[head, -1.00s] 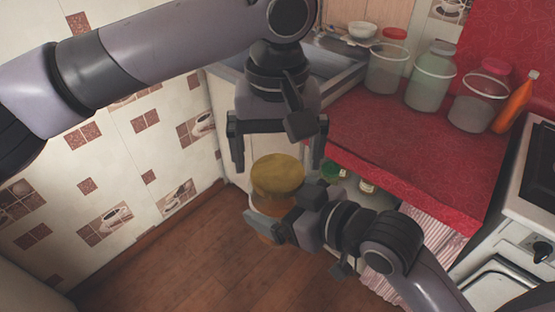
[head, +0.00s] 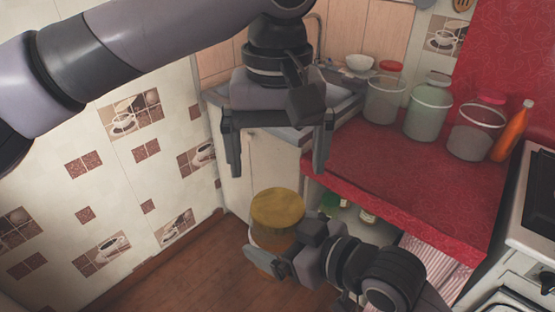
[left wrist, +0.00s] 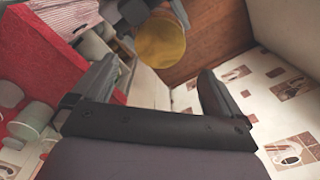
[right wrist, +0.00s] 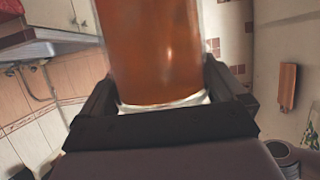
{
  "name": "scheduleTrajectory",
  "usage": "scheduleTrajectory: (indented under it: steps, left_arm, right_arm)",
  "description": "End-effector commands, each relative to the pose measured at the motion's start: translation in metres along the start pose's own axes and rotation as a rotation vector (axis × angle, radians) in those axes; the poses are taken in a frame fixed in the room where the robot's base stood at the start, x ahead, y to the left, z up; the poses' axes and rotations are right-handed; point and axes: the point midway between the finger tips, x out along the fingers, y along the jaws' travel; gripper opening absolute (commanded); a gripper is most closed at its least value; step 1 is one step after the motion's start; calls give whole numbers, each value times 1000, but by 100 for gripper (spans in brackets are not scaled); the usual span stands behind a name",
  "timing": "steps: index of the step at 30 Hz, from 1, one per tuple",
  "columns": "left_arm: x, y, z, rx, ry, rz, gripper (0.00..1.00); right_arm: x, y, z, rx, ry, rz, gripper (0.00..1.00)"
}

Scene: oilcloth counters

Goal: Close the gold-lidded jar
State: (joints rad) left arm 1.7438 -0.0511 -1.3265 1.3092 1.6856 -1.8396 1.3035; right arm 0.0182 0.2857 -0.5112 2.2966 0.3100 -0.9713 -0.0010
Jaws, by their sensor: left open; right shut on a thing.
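The jar (head: 268,240) has glass walls, amber contents and a gold lid (head: 278,207), which sits on its top. My right gripper (head: 272,262) is shut around the jar's body and holds it above the floor. In the left wrist view the gold lid (left wrist: 160,43) shows beyond the open fingers. Whether the lid is fully tight cannot be seen.
A red counter (head: 400,150) lies to the right, with several lidded jars (head: 428,108) and an orange bottle (head: 512,132) at its back. A sink (head: 345,100) is behind my left gripper. A stove (head: 535,195) is at the far right. Open floor (head: 200,275) lies below.

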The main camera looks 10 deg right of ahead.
Motion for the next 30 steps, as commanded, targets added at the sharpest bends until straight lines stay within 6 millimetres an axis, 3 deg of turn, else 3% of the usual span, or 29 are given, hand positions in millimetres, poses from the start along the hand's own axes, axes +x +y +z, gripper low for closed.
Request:
scheduleTrajectory:
  steps: [8,21,30]
  left_arm:
    - [7,0,0,0,0,-2,100]
    - [69,0,0,-1,-1,-2,100]
    - [81,0,0,0,1,0,100]
  right_arm:
    - [-1,0,-3,-1,10,0,12]
    - [-1,0,-4,-1,10,0,12]
    - [-1,0,-4,-1,10,0,12]
